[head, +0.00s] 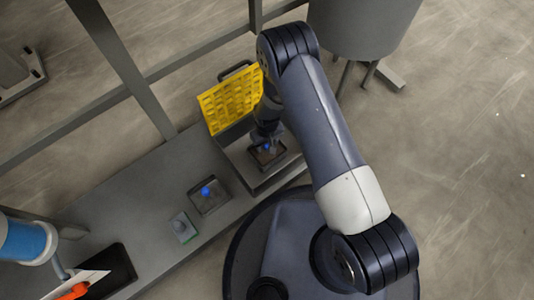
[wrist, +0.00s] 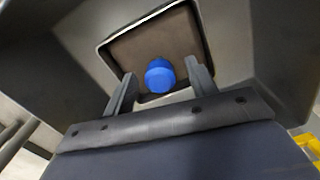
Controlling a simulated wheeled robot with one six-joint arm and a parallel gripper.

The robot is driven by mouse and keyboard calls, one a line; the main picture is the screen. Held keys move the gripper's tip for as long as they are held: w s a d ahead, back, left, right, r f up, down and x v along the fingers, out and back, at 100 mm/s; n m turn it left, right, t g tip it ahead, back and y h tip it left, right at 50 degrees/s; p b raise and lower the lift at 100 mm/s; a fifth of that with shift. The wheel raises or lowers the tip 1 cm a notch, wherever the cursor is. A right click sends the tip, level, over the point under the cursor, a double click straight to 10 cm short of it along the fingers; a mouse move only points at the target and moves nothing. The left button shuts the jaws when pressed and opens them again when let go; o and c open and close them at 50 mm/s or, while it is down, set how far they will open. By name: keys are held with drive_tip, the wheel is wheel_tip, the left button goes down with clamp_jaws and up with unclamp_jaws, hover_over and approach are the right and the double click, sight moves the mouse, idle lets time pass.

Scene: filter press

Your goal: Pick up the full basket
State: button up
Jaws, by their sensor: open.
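A square basket with a dark rim and brown contents (wrist: 125,52) shows in the wrist view, with a round blue knob (wrist: 160,76) at its middle. In the head view this basket (head: 279,150) sits in a grey recessed station under my arm. My gripper (wrist: 160,68) is open, with one finger on each side of the blue knob in the picture. I see no clear contact, and cannot tell how deep the fingers reach. In the head view my gripper (head: 266,136) is partly hidden by my wrist.
A second square basket (head: 193,203) with a blue knob sits on the grey bench (head: 140,200), left of the station. A small box with a green button (head: 183,228) is beside it. A yellow grate (head: 230,100) stands behind my gripper. Grey frame posts (head: 130,70) rise at the left.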

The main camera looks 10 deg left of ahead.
drive_tip(key=shift+f, duration=0.6)
drive_tip(key=shift+c, duration=0.2)
clamp_jaws()
drive_tip(key=shift+r, duration=0.1)
idle(0.6)
